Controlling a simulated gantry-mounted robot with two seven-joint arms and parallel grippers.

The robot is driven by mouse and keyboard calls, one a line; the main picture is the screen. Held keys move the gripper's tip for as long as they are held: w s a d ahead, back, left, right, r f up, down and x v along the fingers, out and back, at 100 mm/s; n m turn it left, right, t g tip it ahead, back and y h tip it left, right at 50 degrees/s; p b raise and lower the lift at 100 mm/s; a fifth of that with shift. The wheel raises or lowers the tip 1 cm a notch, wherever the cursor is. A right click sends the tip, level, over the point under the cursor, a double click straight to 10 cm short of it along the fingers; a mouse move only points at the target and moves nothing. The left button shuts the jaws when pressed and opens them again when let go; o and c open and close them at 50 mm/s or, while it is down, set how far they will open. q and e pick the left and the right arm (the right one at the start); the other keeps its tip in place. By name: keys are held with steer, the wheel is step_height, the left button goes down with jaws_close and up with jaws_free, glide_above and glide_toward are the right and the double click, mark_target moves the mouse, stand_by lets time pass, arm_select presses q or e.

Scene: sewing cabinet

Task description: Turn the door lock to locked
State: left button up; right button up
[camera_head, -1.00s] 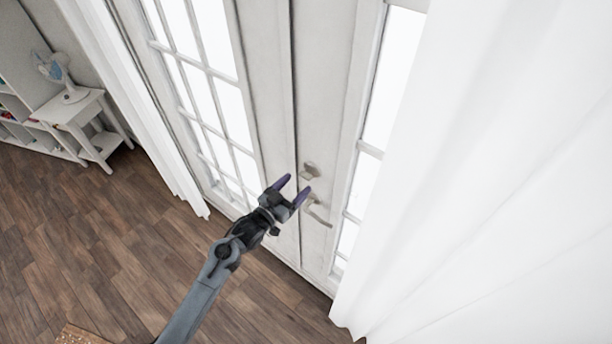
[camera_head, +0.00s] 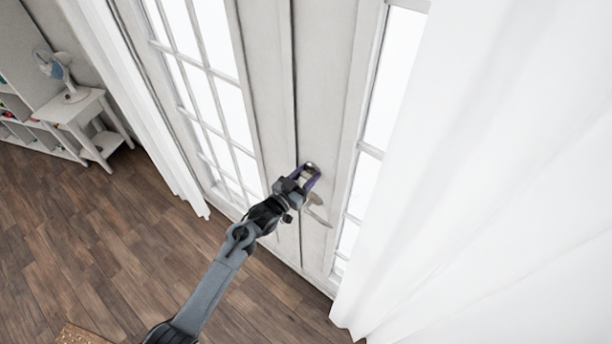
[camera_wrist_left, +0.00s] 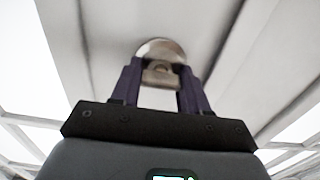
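The door lock is a metal thumb-turn on a round plate (camera_head: 311,164), set in the white door above the lever handle. It also shows in the wrist view (camera_wrist_left: 160,49), with the turn piece between my fingers. My left gripper (camera_head: 309,175) is at the lock, its purple fingers on either side of the turn piece. In the wrist view the fingers (camera_wrist_left: 160,75) sit against its two sides, so the gripper looks shut on it. The fingers partly hide the lock in the head view. My right gripper is not in view.
The lever handle (camera_head: 317,212) sticks out just below the lock, close to my left gripper. White curtains hang at the right (camera_head: 480,200) and left (camera_head: 135,105). A small white table (camera_head: 75,108) with a fan (camera_head: 58,72) stands far left.

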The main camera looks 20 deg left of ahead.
arm_select(q)
steer(key=c, duration=0.5)
steer(key=shift+n, duration=0.5)
steer(key=shift+r+n+p, duration=0.1)
steer(key=shift+n+p, duration=0.5)
steer(key=shift+n, duration=0.4)
steer(key=n+p, duration=0.1)
steer(key=n, duration=0.3)
steer(key=shift+n+p, duration=0.3)
steer(key=n+p, duration=0.2)
steer(key=n, duration=0.3)
steer(key=n+p, duration=0.1)
steer(key=n, duration=0.4)
steer(key=shift+a+f+n, duration=0.1)
steer(key=shift+f+n, duration=0.1)
steer(key=shift+n, duration=0.1)
steer(key=o, duration=1)
